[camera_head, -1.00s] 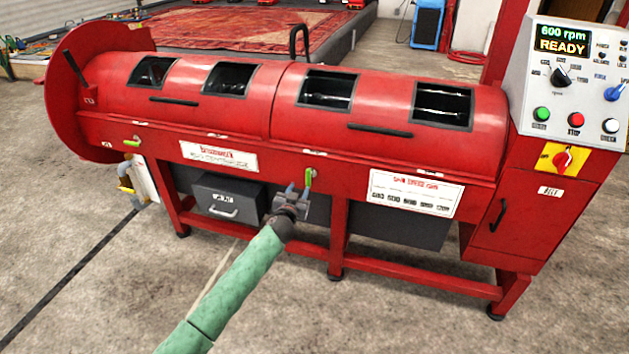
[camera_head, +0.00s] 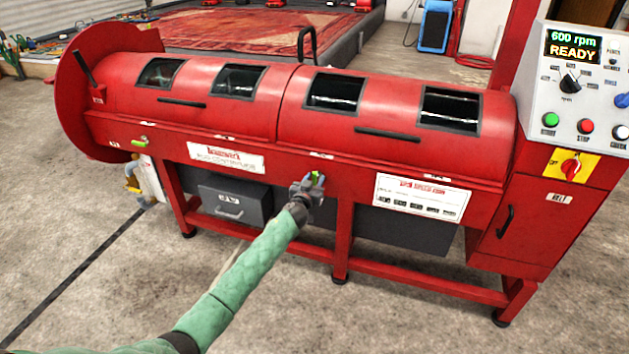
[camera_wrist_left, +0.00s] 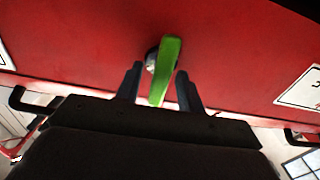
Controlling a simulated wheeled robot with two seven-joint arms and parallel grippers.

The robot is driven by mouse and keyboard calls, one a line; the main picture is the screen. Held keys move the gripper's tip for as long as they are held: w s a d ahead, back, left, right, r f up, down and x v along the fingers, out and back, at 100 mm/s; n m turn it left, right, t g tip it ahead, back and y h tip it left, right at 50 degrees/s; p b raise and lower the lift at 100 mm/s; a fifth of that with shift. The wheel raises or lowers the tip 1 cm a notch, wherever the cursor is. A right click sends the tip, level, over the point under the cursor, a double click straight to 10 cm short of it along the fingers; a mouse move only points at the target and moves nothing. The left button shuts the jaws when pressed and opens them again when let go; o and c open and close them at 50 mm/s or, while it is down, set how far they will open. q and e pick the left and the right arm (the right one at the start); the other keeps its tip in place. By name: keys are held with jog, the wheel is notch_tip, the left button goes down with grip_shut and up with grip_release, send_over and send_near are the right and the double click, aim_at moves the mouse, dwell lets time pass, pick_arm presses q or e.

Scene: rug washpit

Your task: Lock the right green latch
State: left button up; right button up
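The right green latch (camera_head: 315,177) sits on the red front panel of the long machine (camera_head: 350,183), near its middle. In the left wrist view the latch (camera_wrist_left: 169,58) hangs down from its pivot, slightly tilted. My left gripper (camera_head: 307,185) is at the latch, and its fingertips partly hide it in the head view. In the left wrist view the gripper (camera_wrist_left: 160,70) is open, one finger on each side of the latch, with gaps showing. The left green latch (camera_head: 139,142) lies near level at the machine's left end. My right gripper is not in view.
A control panel (camera_head: 590,85) reading 600 rpm READY stands at the right. A grey drawer box (camera_head: 232,200) and red frame legs (camera_head: 343,240) are under the machine. White label plates (camera_head: 422,197) flank the latch. The concrete floor in front is clear.

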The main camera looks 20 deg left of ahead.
pick_arm(q)
jog(key=shift+w, duration=0.15)
grip_shut()
